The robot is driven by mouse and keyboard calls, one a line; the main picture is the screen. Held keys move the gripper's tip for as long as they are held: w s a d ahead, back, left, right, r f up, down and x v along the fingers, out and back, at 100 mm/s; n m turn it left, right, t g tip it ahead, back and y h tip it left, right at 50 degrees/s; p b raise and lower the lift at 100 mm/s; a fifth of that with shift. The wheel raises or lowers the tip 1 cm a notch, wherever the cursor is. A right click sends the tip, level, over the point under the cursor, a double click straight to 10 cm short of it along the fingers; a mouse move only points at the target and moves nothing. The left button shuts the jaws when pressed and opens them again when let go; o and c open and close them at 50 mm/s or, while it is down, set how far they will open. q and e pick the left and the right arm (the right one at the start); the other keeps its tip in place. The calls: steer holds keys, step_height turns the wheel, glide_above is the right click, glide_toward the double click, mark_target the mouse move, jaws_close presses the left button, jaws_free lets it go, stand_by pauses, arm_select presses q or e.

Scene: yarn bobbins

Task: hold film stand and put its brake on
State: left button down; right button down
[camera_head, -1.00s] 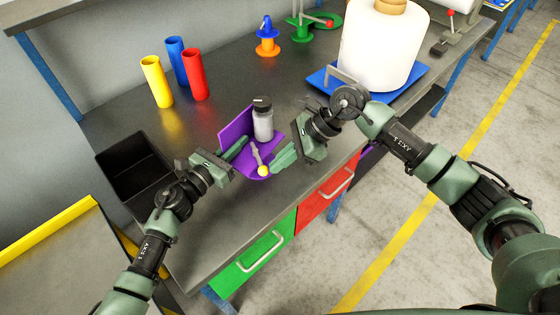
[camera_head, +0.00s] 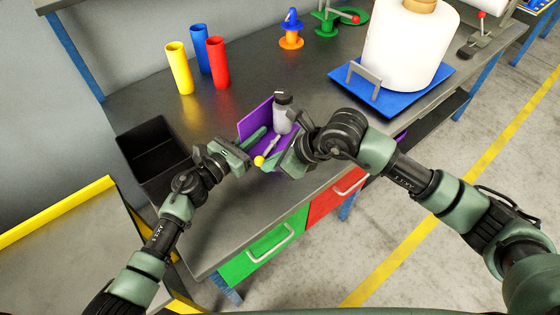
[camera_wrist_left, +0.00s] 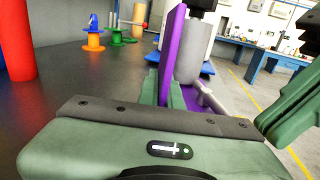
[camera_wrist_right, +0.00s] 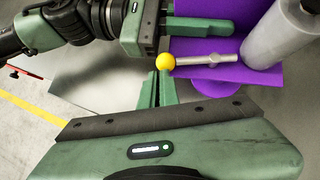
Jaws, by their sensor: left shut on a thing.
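The purple film stand (camera_head: 252,123) stands on the grey workbench, with an upright plate and a grey cylinder (camera_head: 283,120) with a black top. Its pale brake lever (camera_wrist_right: 212,61) ends in a yellow ball (camera_head: 259,161) and points toward the bench's near-left side. My left gripper (camera_head: 262,134) is shut on the stand's upright plate, which shows between its fingers in the left wrist view (camera_wrist_left: 166,85). My right gripper (camera_wrist_right: 157,88) has its fingers together, with their tips close beside the yellow ball; I cannot tell whether they touch it.
A black bin (camera_head: 150,140) stands left of the stand. Yellow (camera_head: 179,68), blue (camera_head: 200,50) and red (camera_head: 218,63) tubes stand behind. A large white roll (camera_head: 408,48) on a blue base (camera_head: 345,85) is at the right. The bench's front edge is near.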

stand_by(0.3)
steer(key=shift+w+d, duration=0.5)
steer(key=shift+d, duration=0.1)
steer(key=s+d+r, duration=0.7)
steer(key=r, duration=0.1)
steer(key=shift+d+r, duration=0.15)
steer(key=shift+r, duration=0.05)
steer(key=shift+s, duration=0.1)
